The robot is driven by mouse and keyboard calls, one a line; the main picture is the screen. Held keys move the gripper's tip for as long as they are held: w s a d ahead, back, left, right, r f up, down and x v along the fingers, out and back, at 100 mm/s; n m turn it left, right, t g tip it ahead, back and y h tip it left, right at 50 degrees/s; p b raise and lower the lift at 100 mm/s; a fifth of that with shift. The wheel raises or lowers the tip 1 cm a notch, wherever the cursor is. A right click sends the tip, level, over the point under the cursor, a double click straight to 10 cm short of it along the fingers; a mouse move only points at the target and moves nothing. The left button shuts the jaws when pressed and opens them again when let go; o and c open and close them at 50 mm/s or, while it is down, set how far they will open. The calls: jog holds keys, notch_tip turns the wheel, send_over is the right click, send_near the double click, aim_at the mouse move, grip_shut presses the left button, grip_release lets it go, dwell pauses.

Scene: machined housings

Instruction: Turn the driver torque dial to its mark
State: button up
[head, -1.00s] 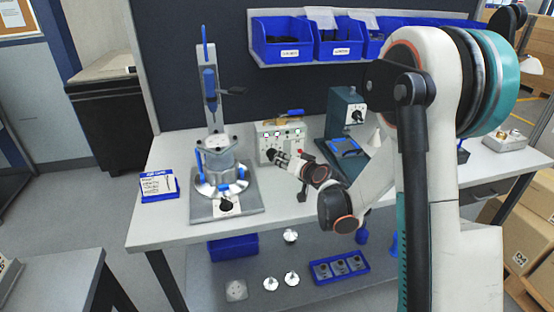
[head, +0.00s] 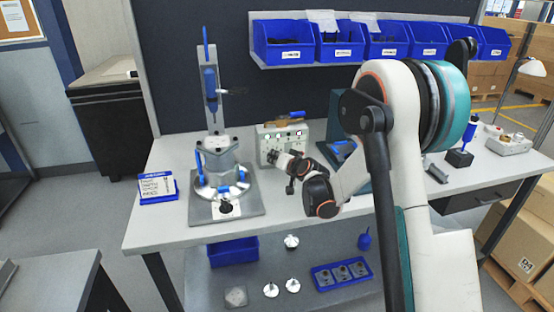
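A pale control box (head: 290,143) with small dark knobs and lights on its front stands at the back of the bench. A blue-handled tool (head: 290,116) lies on its top. The torque dial and its mark are too small to make out, and part of the box front is behind my gripper. My gripper (head: 272,157) points left at the lower left of the box front. Its fingertips are close to the front, but I cannot tell whether they touch a knob or whether they are open or shut.
A press stand (head: 247,203) with a grey housing and blue clamps stands left of my gripper. A dark green machine stands right of the box, largely behind my arm. Blue bins (head: 284,41) hang above. The front bench strip is clear.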

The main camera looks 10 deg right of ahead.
grip_shut()
jog(key=shift+d, duration=0.1)
jog(key=shift+d+f+m+t+y, duration=0.1)
jog(key=shift+m+t+y, duration=0.15)
jog(key=shift+m+y, duration=0.6)
jog(key=shift+d+f+m+t+y, duration=0.1)
jog(key=shift+m+t+y, duration=0.2)
jog(key=shift+m, duration=0.95)
jog(key=o, duration=0.6)
grip_release()
jog(key=v, duration=1.2)
